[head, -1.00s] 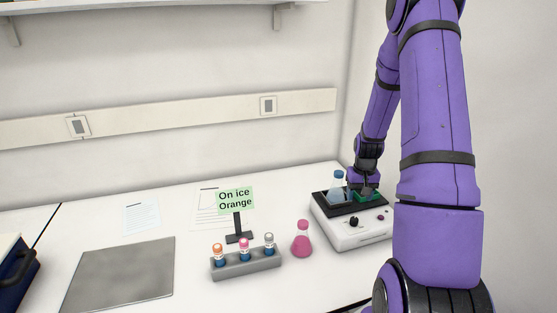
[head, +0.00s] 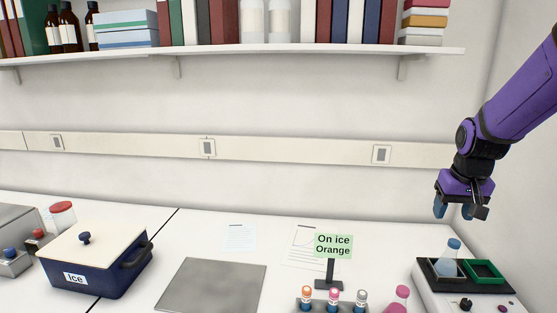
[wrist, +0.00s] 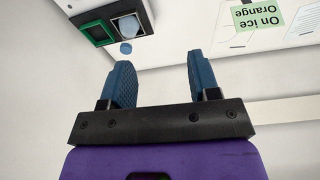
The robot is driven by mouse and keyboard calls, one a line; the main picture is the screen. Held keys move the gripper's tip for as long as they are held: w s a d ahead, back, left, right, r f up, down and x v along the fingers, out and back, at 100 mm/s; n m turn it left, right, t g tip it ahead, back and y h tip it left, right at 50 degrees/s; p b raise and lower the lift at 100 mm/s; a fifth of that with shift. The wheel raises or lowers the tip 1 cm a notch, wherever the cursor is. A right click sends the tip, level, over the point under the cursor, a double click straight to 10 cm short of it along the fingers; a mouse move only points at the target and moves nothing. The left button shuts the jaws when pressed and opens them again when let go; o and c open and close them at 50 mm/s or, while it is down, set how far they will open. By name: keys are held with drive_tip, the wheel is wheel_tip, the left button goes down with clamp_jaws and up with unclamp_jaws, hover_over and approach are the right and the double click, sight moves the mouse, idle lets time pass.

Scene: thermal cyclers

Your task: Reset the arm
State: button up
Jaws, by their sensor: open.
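My purple arm reaches in from the right in the head view. My gripper (head: 454,211) hangs in the air above the white device (head: 435,290) at the bench's right end. In the wrist view, my gripper (wrist: 155,80) shows two blue fingers spread apart with nothing between them. The device's dark tray holds a blue-capped flask (head: 449,258) and, beside it, a green-framed slot (head: 484,270). The green slot (wrist: 97,33) and flask cap (wrist: 126,47) also show in the wrist view, beyond the fingers.
A tube rack (head: 318,307) with coloured caps stands by the "On ice Orange" sign (head: 333,246) and a pink flask (head: 398,301). A blue ice box (head: 97,262) is at left, near a grey mat (head: 211,286). A loaded shelf (head: 240,51) runs above.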

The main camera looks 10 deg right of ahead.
drive_tip(key=s+a+r+n+t, duration=0.1)
drive_tip(key=s+a+r, duration=0.5)
drive_tip(key=s, duration=0.3)
drive_tip(key=s+a+r+n+t, duration=0.2)
drive_tip(key=s+a+r, duration=0.3)
drive_tip(key=s+a, duration=0.3)
drive_tip(key=shift+s+a+r+y, duration=0.35)
drive_tip(key=shift+s+y, duration=0.05)
drive_tip(key=shift+s, duration=0.05)
